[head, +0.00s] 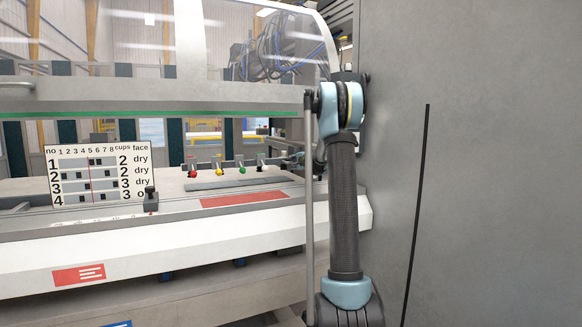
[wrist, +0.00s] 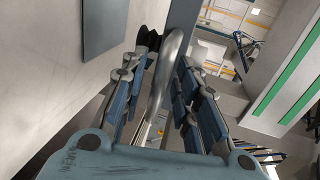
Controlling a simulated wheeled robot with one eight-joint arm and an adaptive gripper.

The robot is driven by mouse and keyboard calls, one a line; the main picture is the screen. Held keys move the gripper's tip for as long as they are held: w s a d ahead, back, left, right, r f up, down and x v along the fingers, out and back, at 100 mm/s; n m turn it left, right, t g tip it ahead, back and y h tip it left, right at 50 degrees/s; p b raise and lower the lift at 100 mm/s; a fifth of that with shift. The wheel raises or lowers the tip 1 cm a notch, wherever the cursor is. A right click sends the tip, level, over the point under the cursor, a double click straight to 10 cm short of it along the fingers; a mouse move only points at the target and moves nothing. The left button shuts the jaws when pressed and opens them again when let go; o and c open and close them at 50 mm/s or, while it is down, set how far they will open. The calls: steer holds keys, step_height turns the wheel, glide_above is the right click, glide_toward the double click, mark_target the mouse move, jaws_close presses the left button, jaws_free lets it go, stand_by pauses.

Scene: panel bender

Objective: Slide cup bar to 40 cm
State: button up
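I cannot tell for sure which part is the cup bar. A black block (head: 151,199) with a red mark stands at the front edge, beside a row of small numbers that I cannot read. In the wrist view, my gripper (wrist: 165,75) has its blue-grey fingers spread apart. A curved grey tube (wrist: 172,65) runs between them, with a gap on the left side. The fingertips are not clear in the head view.
A chart (head: 97,174) of rows, numbers, cups and face stands on the bed at left. A thin grey post (head: 309,210) rises just left of my arm. A large grey cabinet wall (head: 480,160) closes off the right. A clear guard (head: 262,45) hangs above the bed.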

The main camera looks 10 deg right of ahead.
jaws_close()
steer(key=f+v, duration=0.2)
steer(key=v, duration=1.1)
steer(key=shift+s+d+f, duration=0.2)
steer(key=shift+s+f, duration=0.15)
steer(key=shift+o, duration=1.4)
jaws_free()
steer(key=shift+s, duration=0.1)
steer(key=v, duration=1.1)
steer(key=shift+s+r, duration=0.1)
steer(key=shift+s, duration=0.2)
